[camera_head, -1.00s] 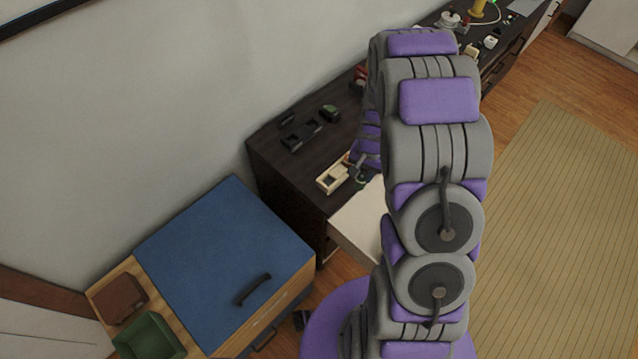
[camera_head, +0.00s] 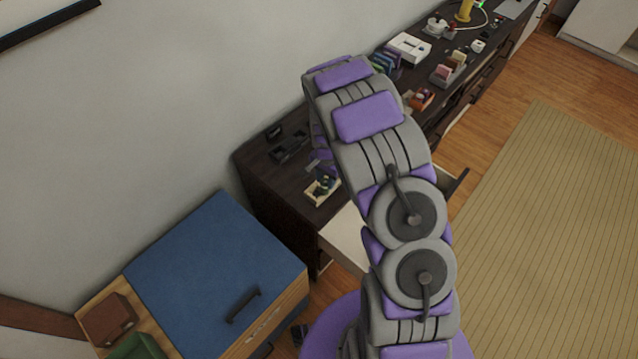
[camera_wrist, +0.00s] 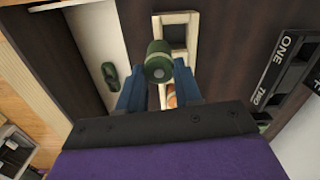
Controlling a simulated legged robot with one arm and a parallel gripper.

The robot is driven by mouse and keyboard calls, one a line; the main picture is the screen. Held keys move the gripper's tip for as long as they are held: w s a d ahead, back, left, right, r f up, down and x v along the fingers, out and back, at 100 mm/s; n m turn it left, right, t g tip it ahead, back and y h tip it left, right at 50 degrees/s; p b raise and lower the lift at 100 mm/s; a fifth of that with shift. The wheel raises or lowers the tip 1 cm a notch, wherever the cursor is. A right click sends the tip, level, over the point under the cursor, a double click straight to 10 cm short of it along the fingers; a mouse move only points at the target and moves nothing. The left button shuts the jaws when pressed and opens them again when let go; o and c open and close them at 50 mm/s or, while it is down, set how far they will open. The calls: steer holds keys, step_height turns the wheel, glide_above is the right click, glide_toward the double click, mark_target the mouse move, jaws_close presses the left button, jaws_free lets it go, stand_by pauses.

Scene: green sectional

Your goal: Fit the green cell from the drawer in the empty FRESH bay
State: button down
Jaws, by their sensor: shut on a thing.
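In the wrist view my gripper (camera_wrist: 160,75) is shut on a green cell (camera_wrist: 158,52), its round end facing the camera. The cell is held over or beside the cream two-bay tray (camera_wrist: 192,35); its height above it is unclear. The tray's far bay looks empty, and an orange-tipped thing (camera_wrist: 171,96) shows in the nearer part, partly hidden by a finger. Another green object (camera_wrist: 111,76) lies in the open white drawer (camera_wrist: 97,40). In the head view my gripper is mostly hidden by my arm near the cream tray (camera_head: 313,196). No FRESH label is readable.
A black holder marked ONE and TWO (camera_wrist: 283,75) stands to the right in the wrist view. In the head view the drawer (camera_head: 342,238) stands open beside the blue-topped cabinet (camera_head: 205,265). Several items crowd the far dresser top, including a white box (camera_head: 409,46).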

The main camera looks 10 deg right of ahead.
steer(key=shift+w+a, duration=0.3)
steer(key=shift+w, duration=0.2)
steer(key=shift+w+a+f, duration=0.1)
steer(key=shift+a+f, duration=0.15)
steer(key=shift+a, duration=0.3)
steer(key=shift+w+a+f, duration=0.1)
steer(key=shift+a+f, duration=0.1)
steer(key=shift+a, duration=0.35)
steer(key=shift+s+a+f+b, duration=0.2)
steer(key=shift+f+b, duration=0.1)
steer(key=shift+f, duration=0.3)
steer(key=shift+s+a+f+b, duration=0.15)
steer(key=shift+f+b, duration=0.15)
steer(key=shift+f, duration=0.25)
steer(key=shift+d+f, duration=0.15)
steer(key=shift+d, duration=0.1)
steer(key=shift+w+d+f, duration=0.25)
steer(key=shift+w+d, duration=0.05)
steer(key=shift+w, duration=0.05)
steer(key=shift+w+d, duration=0.1)
steer(key=shift+d, duration=0.05)
steer(key=c, duration=1)
jaws_free()
steer(key=shift+r, duration=0.2)
steer(key=shift+o, duration=1.1)
steer(key=shift+a, duration=0.25)
steer(key=shift+r, duration=0.1)
